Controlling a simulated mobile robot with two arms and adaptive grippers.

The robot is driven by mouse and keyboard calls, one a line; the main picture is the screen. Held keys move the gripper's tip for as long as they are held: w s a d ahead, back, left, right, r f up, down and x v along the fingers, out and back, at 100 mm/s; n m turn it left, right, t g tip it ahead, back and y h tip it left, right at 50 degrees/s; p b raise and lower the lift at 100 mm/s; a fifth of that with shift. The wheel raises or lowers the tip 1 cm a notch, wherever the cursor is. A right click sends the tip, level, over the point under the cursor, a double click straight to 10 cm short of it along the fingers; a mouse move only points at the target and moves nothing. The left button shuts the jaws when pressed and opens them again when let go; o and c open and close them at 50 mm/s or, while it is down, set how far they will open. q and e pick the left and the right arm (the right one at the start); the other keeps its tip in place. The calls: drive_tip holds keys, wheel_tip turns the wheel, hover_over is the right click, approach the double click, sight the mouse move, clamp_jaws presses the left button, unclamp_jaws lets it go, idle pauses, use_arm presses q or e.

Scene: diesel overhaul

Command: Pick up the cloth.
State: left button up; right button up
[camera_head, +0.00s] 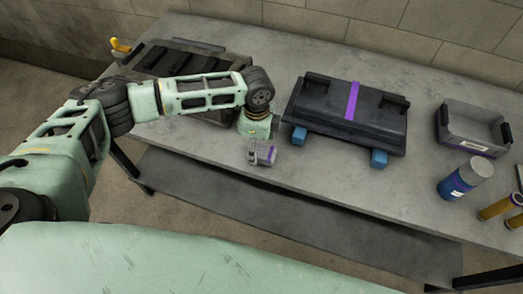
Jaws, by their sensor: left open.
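I cannot make out a cloth for certain in the head view. My left arm reaches in from the left over the table, and its left gripper (262,155) points down near the table's front edge, left of the black cover. The gripper is open, but its fingers are small and seen from above. My right gripper is out of view.
A black cover (325,105) with a purple strap rests on blue blocks (379,158). A dark tray (165,62) lies behind my left arm. The table's front middle is clear.

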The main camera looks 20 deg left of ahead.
use_arm(q)
drive_tip(key=shift+f, duration=1)
drive_tip(key=c, duration=1.3)
drive_tip(key=shift+o, duration=0.2)
drive_tip(key=shift+r, duration=0.55)
wheel_tip(320, 180, up, 3)
drive_tip(key=shift+f+b, duration=0.2)
drive_tip(key=shift+b, duration=0.4)
drive_tip(key=s+d+r, duration=0.1)
drive_tip(key=d+r, duration=0.1)
drive_tip(key=d, duration=0.1)
drive_tip(key=s+d+r+b, duration=0.1)
drive_tip(key=d+r, duration=0.1)
drive_tip(key=d, duration=0.2)
drive_tip(key=s+d+r+b, duration=0.1)
drive_tip(key=d+r, duration=0.1)
drive_tip(key=d, duration=0.1)
drive_tip(key=shift+s+d+r, duration=0.15)
drive_tip(key=shift+d+r, duration=0.1)
drive_tip(key=shift+r, duration=0.1)
drive_tip(key=shift+s+d+r+b, duration=0.15)
drive_tip(key=shift+d+r+b, duration=0.15)
drive_tip(key=shift+d+r, duration=0.05)
